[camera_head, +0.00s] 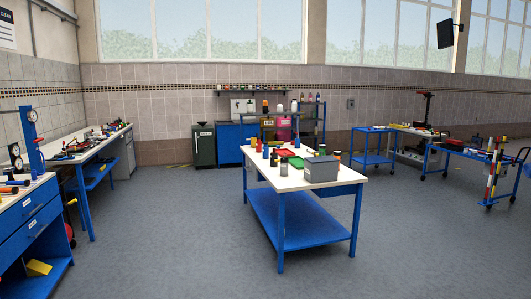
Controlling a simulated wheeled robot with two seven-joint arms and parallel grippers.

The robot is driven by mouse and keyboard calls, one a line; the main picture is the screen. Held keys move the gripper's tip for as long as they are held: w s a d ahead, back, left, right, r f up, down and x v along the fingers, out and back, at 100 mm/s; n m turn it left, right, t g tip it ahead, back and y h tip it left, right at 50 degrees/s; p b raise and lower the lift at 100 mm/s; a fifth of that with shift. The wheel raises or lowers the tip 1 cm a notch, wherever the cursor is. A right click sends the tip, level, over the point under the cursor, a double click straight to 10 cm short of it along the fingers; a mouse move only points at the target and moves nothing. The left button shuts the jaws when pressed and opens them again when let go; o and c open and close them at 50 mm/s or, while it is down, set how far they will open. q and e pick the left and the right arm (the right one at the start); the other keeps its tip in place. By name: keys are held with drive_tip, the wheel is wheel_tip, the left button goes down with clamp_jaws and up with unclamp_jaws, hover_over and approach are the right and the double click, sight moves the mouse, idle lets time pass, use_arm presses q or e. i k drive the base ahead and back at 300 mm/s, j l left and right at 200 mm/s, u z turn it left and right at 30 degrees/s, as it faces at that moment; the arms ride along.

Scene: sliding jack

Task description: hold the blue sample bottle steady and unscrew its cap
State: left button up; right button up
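A table with a white top and blue frame (275,181) stands in the middle of the room, some distance ahead. Small blue upright bottle-like items stand at its left part: one further back (265,151), one beside it (273,159), and one nearer the front (284,167). They are too small to tell which is the sample bottle or to make out its cap. Neither of my grippers is in view.
On the table are a grey box (321,169), a green tray (296,162) and a red tray (285,153). A blue-drawered bench (30,218) and a long workbench stand left. A blue cart (372,158) stands right. Floor before the table is clear.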

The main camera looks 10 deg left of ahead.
sight(266, 148)
drive_tip(key=i+j+u, duration=0.3)
drive_tip(key=i, duration=0.2)
drive_tip(key=i+j+u, duration=0.3)
drive_tip(key=i, duration=0.2)
drive_tip(key=i+u, duration=0.3)
drive_tip(key=i, duration=3.45)
drive_tip(key=i+j+z, duration=0.1)
drive_tip(key=i, duration=1.55)
drive_tip(key=i+z, duration=0.35)
drive_tip(key=i, duration=0.2)
drive_tip(key=i+j+z, duration=0.35)
drive_tip(key=i, duration=0.15)
drive_tip(key=i+z, duration=0.25)
drive_tip(key=z, duration=0.2)
drive_tip(key=i+z, duration=0.25)
drive_tip(key=z, duration=0.15)
drive_tip(key=i+j+z, duration=0.2)
drive_tip(key=z, duration=0.25)
drive_tip(key=i+j+z, duration=0.2)
drive_tip(key=z, duration=0.25)
drive_tip(key=i+j+z, duration=0.15)
drive_tip(key=j+z, duration=0.3)
drive_tip(key=l, duration=0.1)
